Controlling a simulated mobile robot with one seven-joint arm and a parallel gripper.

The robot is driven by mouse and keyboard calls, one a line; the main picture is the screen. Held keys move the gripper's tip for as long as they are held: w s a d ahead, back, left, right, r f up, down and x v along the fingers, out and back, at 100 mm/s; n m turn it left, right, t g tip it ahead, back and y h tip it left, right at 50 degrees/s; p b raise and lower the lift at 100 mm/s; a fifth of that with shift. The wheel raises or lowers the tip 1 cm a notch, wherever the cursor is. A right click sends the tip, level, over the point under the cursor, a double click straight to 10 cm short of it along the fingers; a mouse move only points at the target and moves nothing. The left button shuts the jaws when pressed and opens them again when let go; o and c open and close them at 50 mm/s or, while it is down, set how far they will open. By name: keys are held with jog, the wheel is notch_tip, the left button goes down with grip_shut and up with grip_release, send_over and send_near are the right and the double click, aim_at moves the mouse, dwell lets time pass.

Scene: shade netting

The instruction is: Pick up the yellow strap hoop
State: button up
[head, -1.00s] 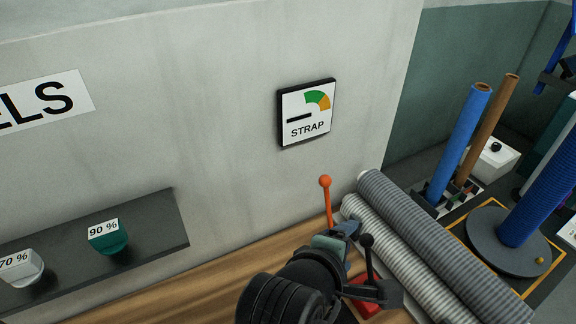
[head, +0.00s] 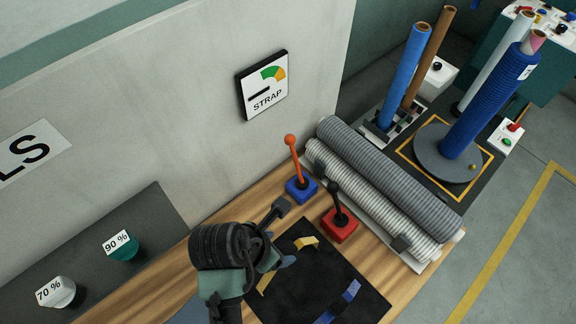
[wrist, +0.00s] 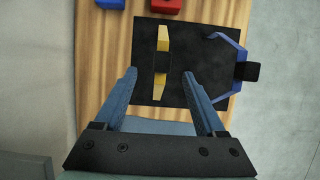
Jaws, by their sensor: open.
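The yellow strap hoop (wrist: 163,38) lies on the black mat (wrist: 200,95) in the wrist view, with a dark part across its middle. In the head view, one end of the yellow hoop (head: 306,242) shows on the mat (head: 290,301), and my gripper partly hides the rest. My gripper (wrist: 160,76) is open, its two blue fingers pointing toward the hoop, which appears between and beyond the fingertips. No contact is visible.
A blue hoop (wrist: 238,52) with a black block lies on the mat's right side. A blue-based lever (head: 301,189) and red-based lever (head: 340,225) stand behind the mat. Grey rolls (head: 390,180) lie farther right. A dark shelf (head: 85,250) with knobs is at left.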

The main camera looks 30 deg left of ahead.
aim_at(289, 248)
jog(key=shift+p+x, duration=0.45)
jog(key=shift+x, duration=3.3)
jog(key=shift+s+d, duration=0.1)
jog(key=shift+d, duration=0.1)
grip_shut()
